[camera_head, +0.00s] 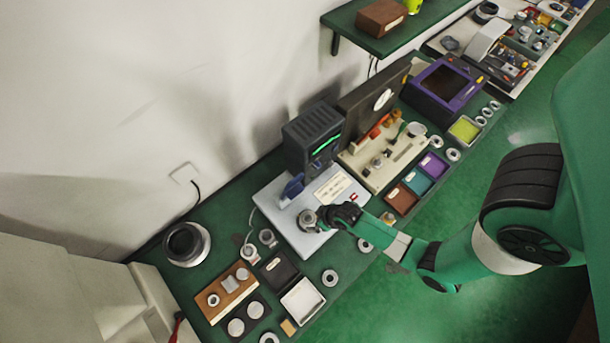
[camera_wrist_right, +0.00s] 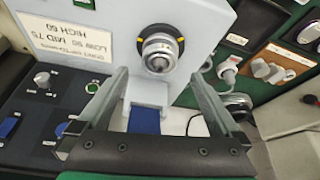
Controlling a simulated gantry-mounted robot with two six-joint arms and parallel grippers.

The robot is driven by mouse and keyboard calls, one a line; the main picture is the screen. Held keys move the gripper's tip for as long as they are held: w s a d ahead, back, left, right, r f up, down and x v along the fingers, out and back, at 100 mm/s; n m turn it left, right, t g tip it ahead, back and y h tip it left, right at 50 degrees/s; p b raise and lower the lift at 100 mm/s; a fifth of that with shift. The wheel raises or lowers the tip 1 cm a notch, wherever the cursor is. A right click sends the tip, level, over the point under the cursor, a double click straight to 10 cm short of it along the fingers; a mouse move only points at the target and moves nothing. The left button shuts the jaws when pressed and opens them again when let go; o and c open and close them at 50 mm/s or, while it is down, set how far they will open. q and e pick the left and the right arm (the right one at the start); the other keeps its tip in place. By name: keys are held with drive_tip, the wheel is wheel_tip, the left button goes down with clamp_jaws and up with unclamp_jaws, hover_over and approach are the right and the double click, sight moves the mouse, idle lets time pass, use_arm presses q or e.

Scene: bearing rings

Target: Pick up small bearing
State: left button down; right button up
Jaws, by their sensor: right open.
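A small silver bearing (camera_head: 307,219) sits on the light grey machine (camera_head: 279,194) in the head view. In the right wrist view the bearing (camera_wrist_right: 159,52) shows near the top middle, on a round fixture with yellow marks. My right gripper (camera_head: 328,214) is just to the right of the bearing in the head view. In the wrist view the gripper (camera_wrist_right: 160,75) is open, with its fingers apart on either side of the bearing and nothing between them. I cannot tell how far the fingertips are from it. My left gripper is not in view.
A wooden block (camera_head: 232,288) holding rings, a black box (camera_head: 278,269) and a white tray (camera_head: 303,299) lie at the lower left of the machine. A dark unit (camera_head: 312,137) stands behind it. Several loose rings lie along the table's front edge.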

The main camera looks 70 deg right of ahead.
sight(310, 218)
drive_tip(key=b+x, duration=0.4)
drive_tip(key=x, duration=0.1)
drive_tip(key=shift+w+f, duration=0.1)
drive_tip(key=shift+f, duration=0.3)
drive_tip(key=shift+w+f, duration=0.1)
clamp_jaws()
drive_tip(key=shift+r+p, duration=0.3)
drive_tip(key=shift+r, duration=0.4)
wheel_tip(310, 218, up, 3)
drive_tip(key=shift+f+p, duration=0.15)
drive_tip(key=shift+p, duration=0.9)
drive_tip(key=s+a+b, duration=0.1)
drive_tip(key=s+a, duration=0.2)
drive_tip(key=s, duration=0.5)
drive_tip(key=s+a+b, duration=0.1)
drive_tip(key=s+a, duration=0.2)
drive_tip(key=s, duration=0.5)
drive_tip(key=shift+s+a+f, duration=0.25)
drive_tip(key=shift+s+a, duration=0.05)
drive_tip(key=shift+s, duration=0.1)
